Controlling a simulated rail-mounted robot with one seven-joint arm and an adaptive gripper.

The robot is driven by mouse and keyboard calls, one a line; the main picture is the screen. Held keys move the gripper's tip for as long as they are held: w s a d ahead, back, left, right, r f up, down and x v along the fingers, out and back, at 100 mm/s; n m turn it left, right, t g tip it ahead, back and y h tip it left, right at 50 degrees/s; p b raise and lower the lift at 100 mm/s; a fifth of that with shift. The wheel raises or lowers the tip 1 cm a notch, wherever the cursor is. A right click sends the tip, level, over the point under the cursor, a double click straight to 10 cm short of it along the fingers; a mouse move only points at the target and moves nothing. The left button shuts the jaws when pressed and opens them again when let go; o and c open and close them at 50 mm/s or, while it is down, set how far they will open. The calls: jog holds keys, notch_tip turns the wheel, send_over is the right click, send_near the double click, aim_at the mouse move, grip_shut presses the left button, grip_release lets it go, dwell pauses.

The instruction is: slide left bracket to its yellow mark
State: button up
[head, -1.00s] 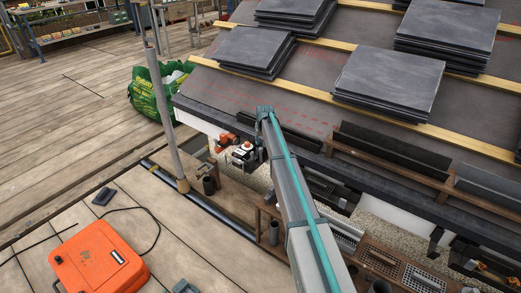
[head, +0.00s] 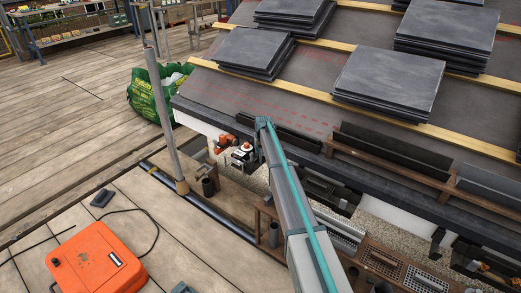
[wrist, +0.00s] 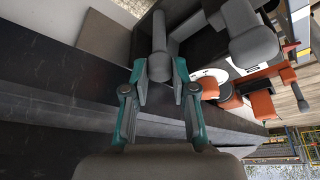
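In the wrist view, my gripper (wrist: 160,84) has its two teal fingers apart, one on each side of the rounded end of a grey bar (wrist: 159,64). Narrow gaps seem to show beside the bar, and I cannot tell firm contact. The bar joins a dark grey body above it, perhaps the left bracket. Orange-handled hardware (wrist: 262,98) is close to the right of the fingers. I cannot make out a yellow mark.
Dark gutter lengths (head: 392,148) lie on a wooden rack along the eave to the right. Slate stacks (head: 388,83) rest on the roof battens. A steel pole (head: 160,100) stands left of the arm. An orange case (head: 97,262) sits on the deck.

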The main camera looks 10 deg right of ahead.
grip_shut()
jog(key=shift+w+a+p, duration=0.85)
jog(key=shift+w+a, duration=0.2)
jog(key=shift+w, duration=0.1)
jog(key=o, duration=0.7)
grip_release()
jog(key=shift+s, duration=0.1)
jog(key=v, duration=1.2)
